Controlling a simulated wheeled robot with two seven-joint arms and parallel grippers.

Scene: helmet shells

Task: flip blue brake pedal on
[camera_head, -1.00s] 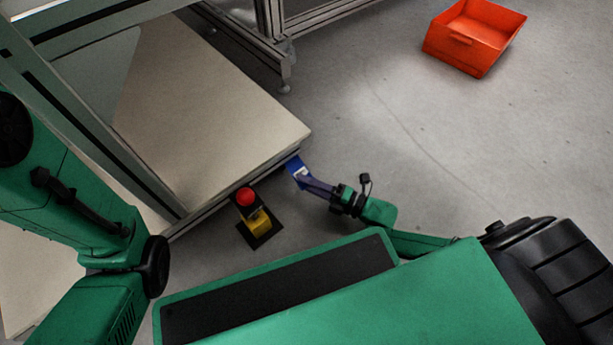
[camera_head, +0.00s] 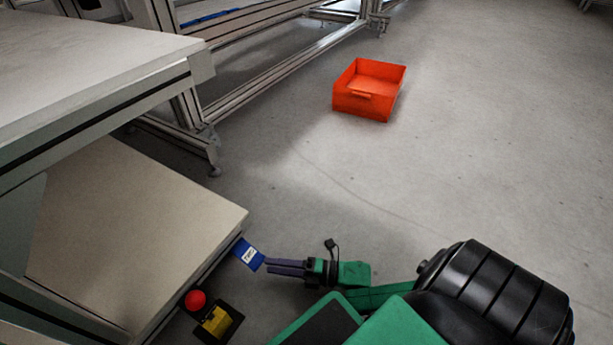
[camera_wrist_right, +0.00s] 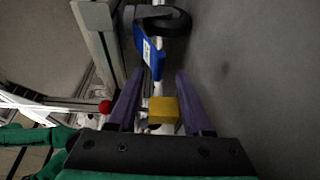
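The blue brake pedal (camera_head: 249,254), with a white label, sticks out at the lower corner of the beige platform. In the right wrist view the pedal (camera_wrist_right: 148,50) hangs beside a dark caster wheel, just beyond the fingertips. My right gripper (camera_head: 268,266) points at the pedal from the right, its tips close to the pedal's edge. In the wrist view its two purple fingers (camera_wrist_right: 159,76) are apart with nothing held between them. I cannot tell whether a finger touches the pedal. My left gripper is out of view.
A red button (camera_head: 195,300) and a yellow block (camera_head: 216,320) on a dark base stand below the pedal. The beige platform (camera_head: 130,220) and a metal frame fill the left. An orange bin (camera_head: 365,105) lies on the floor behind. The floor at right is clear.

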